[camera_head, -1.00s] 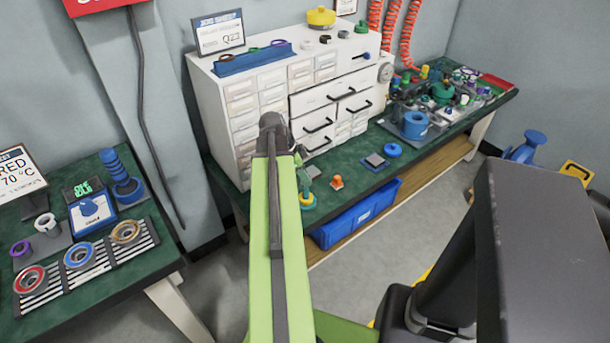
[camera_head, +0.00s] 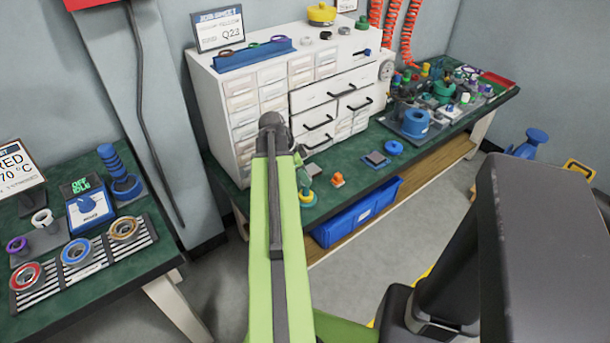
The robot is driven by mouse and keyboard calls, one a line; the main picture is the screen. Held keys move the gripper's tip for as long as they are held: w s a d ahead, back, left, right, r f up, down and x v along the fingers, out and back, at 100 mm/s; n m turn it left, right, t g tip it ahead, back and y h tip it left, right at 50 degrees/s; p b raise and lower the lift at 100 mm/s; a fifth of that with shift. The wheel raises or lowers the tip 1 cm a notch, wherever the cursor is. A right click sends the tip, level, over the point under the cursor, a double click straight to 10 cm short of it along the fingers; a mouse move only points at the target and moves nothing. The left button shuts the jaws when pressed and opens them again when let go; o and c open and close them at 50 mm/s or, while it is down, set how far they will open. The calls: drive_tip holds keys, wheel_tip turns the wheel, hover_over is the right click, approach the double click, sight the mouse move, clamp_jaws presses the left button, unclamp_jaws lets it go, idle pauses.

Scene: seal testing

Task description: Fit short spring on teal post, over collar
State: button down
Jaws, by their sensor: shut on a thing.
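The bench stand (camera_head: 307,197) that looks like the teal post shows just right of my green arm. It has a yellow ring low down and a teal-green part above. My arm partly covers this area, and the stand is too small to tell its collar clearly. A small grey-green piece shows above it beside my arm; I cannot tell what it is. My gripper is hidden behind my arm, which reaches toward the front edge of the drawer cabinet (camera_head: 243,107). I cannot make out the short spring.
An orange piece (camera_head: 337,180), a small grey plate (camera_head: 376,159) and a blue round part (camera_head: 393,148) lie on the green bench. A crowded fixture with a blue cylinder (camera_head: 416,123) stands farther right. A blue bin (camera_head: 358,212) sits below. A second bench is at left.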

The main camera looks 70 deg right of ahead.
drive_tip(key=shift+f+b, duration=0.4)
drive_tip(key=c, duration=1)
unclamp_jaws()
drive_tip(key=shift+o, duration=0.2)
wheel_tip(320, 180, up, 7)
drive_tip(key=p, duration=0.7)
